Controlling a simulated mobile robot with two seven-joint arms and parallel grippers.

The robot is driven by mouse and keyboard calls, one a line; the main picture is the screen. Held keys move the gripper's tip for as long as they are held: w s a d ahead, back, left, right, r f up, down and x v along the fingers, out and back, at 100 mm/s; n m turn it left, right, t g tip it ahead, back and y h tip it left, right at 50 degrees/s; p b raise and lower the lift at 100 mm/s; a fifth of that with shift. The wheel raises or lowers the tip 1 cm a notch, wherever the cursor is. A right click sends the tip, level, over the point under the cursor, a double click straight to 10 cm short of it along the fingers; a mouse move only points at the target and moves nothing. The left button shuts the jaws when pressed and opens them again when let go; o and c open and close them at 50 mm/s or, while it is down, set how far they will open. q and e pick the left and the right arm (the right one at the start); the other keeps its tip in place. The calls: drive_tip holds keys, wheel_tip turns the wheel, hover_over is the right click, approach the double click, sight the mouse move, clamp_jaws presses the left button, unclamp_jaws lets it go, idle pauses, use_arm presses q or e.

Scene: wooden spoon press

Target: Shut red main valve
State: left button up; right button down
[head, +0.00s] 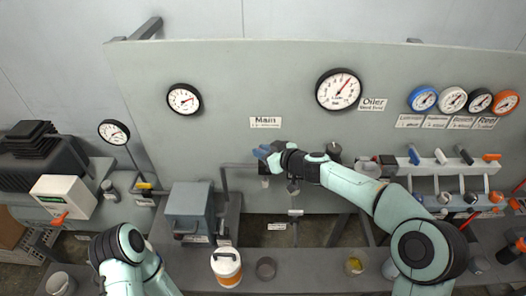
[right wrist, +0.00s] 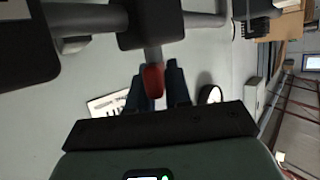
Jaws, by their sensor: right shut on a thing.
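In the head view my right gripper (head: 264,152) is at the panel just below the "Main" label (head: 265,122). There the gripper and wrist hide the red handle. My left arm shows at the lower left, but its gripper is out of view.
The upright grey panel (head: 240,75) carries several gauges, including a large one (head: 339,89). A row of small coloured valves stands at the right. A grey-blue box (head: 190,208) and a white-orange container (head: 226,267) stand below and left of my right gripper.

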drive_tip(key=shift+f+m+t+h+b, duration=0.1)
drive_tip(key=shift+m+t+h+b, duration=0.7)
drive_tip(key=shift+b, duration=0.25)
drive_tip(key=shift+m+h, duration=0.4)
drive_tip(key=shift+m, duration=0.1)
drive_tip(key=shift+a+m+t+h, duration=0.1)
drive_tip(key=shift+m+t+h, duration=0.3)
drive_tip(key=shift+r+m+h, duration=0.3)
drive_tip(key=shift+m+h, duration=0.1)
drive_tip(key=m+h+p, duration=0.1)
drive_tip(key=m+t+h+p, duration=0.1)
drive_tip(key=h, duration=0.1)
drive_tip(key=m+h+p, duration=0.1)
drive_tip(key=m+p, duration=0.1)
drive_tip(key=shift+w+d+r+t+h, duration=0.1)
drive_tip(key=shift+w+d+t+h, duration=0.15)
drive_tip(key=shift+d+t+h, duration=0.1)
drive_tip(key=shift+d+m+h+p, duration=0.1)
drive_tip(key=shift+m+h+p, duration=0.4)
drive_tip(key=shift+h, duration=0.05)
use_arm(q)
drive_tip(key=w+r, duration=0.4)
use_arm(e)
drive_tip(key=shift+f, duration=0.2)
use_arm(q)
drive_tip(key=shift+s, duration=0.1)
use_arm(e)
drive_tip(key=c, duration=1.1)
unclamp_jaws()
drive_tip(key=shift+c, duration=0.2)
